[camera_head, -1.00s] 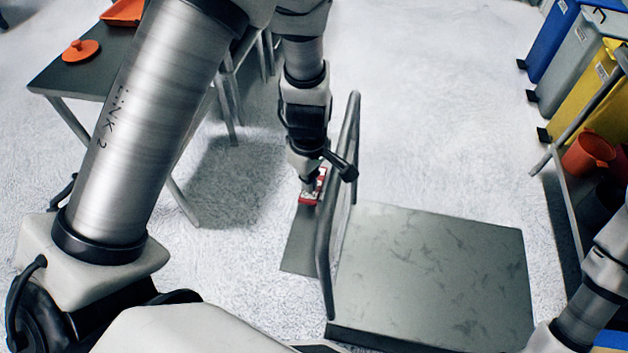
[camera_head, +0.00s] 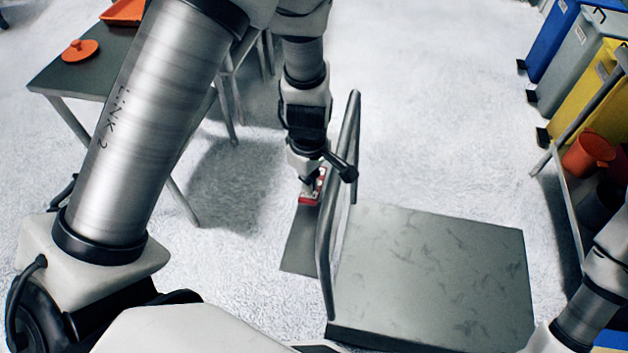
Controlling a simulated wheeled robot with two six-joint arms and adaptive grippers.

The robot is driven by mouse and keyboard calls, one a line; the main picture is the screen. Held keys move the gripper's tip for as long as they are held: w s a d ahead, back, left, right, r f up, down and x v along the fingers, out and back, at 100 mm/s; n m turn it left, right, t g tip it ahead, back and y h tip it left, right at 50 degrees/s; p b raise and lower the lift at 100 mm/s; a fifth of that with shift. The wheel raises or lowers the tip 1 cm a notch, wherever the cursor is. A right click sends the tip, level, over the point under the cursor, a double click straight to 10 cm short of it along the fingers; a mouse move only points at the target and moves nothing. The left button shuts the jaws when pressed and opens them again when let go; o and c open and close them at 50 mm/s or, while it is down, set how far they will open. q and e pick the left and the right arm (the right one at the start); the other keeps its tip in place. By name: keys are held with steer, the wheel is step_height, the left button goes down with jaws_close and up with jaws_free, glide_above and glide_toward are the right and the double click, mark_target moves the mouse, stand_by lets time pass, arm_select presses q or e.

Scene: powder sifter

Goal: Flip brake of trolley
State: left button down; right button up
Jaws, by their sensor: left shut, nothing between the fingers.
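The trolley has a flat grey platform (camera_head: 430,270) and an upright metal handle frame (camera_head: 326,240) at its left side. A narrow strip of the trolley (camera_head: 300,250) extends left of the handle. A small red part, seemingly the brake (camera_head: 307,199), shows at the far end of that strip. My left gripper (camera_head: 312,184) reaches down from above, just left of the handle, with its tip at the red part. It is shut with nothing held. Whether it touches the red part is hard to tell. My right forearm shows at the lower right; its gripper is out of view.
A dark table (camera_head: 75,75) with an orange lid (camera_head: 80,50) and an orange tray (camera_head: 124,11) stands at the upper left. Blue, grey and yellow bins (camera_head: 575,100) line the upper right, near a rack with an orange pot (camera_head: 588,153). Floor beyond the trolley is clear.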

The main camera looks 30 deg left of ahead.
arm_select(q)
steer(key=shift+f+b, duration=0.45)
steer(key=shift+f, duration=0.25)
stand_by(0.3)
step_height(320, 180, up, 7)
steer(key=p, duration=0.7)
steer(key=shift+r+p, duration=0.1)
steer(key=shift+p, duration=0.3)
